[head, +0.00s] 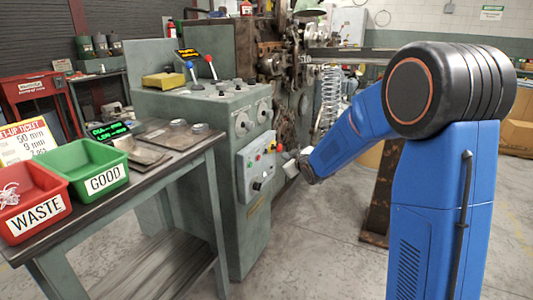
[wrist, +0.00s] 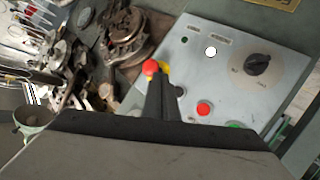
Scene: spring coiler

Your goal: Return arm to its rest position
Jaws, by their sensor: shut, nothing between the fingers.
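My arm reaches from the right across the head view, bent at a large black joint. My gripper (head: 284,157) is at the front of the spring coiler's control panel (head: 250,180), near its right edge. In the wrist view my gripper (wrist: 163,85) shows two dark fingers shut together and empty. Their tips are close to a red knob (wrist: 150,67) and a yellow one (wrist: 165,69) at the panel's edge. Whether they touch cannot be told. The panel also has a red button (wrist: 203,109), a black dial (wrist: 257,64) and a partly hidden green button (wrist: 235,125).
The coiler's green cabinet (head: 210,105) and metal tooling (head: 270,65) stand close by my gripper. A large coil spring (head: 329,95) stands behind my arm. Floor in front is clear.

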